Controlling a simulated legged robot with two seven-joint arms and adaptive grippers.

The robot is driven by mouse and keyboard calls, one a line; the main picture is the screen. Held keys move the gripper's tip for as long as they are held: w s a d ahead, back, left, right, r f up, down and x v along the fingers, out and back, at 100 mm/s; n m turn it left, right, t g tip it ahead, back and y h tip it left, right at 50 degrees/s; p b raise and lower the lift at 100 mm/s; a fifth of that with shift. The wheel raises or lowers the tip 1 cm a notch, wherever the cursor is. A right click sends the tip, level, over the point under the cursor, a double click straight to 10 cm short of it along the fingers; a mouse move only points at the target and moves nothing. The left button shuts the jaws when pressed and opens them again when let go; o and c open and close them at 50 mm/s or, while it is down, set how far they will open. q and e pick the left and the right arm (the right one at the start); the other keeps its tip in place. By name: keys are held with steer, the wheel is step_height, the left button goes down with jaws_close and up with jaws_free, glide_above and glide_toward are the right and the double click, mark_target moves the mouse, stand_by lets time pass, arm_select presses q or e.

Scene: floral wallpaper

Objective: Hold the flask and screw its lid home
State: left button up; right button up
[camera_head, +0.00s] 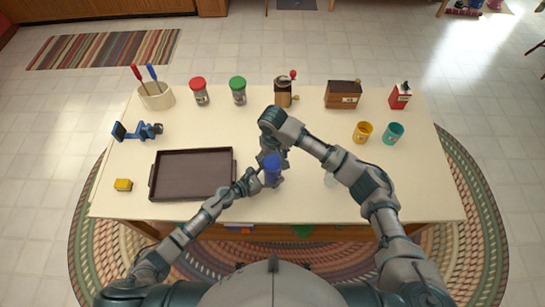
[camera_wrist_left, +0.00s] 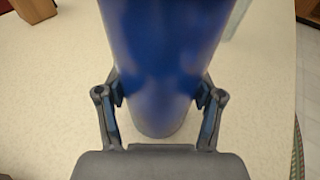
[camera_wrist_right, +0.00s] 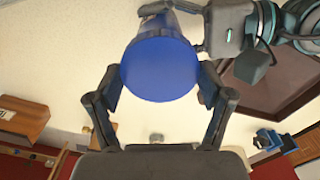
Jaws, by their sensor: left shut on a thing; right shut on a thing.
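The blue flask (camera_head: 272,176) stands upright on the table, near its front edge. My left gripper (camera_wrist_left: 160,95) is shut on its side, with a finger on each side of the blue body. The blue lid (camera_wrist_right: 158,70) faces the right wrist camera as a round disc. My right gripper (camera_wrist_right: 160,90) reaches it from above and is shut on it. In the head view the right gripper (camera_head: 272,152) partly hides the flask's top. I cannot tell how far the lid sits on the thread.
A dark brown tray (camera_head: 193,150) lies left of the flask. A clear glass (camera_head: 330,180) stands to the right. A yellow cup (camera_head: 363,132) and a teal cup (camera_head: 393,133) stand farther right. Jars, a grinder (camera_head: 283,93) and a wooden box (camera_head: 343,94) line the back.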

steer(key=shift+s, duration=0.1)
steer(key=o, duration=0.9)
steer(key=shift+c, duration=0.2)
steer(key=n, duration=1.2)
steer(key=shift+n, duration=0.4)
steer(key=shift+c, duration=0.3)
steer(key=c, duration=0.8)
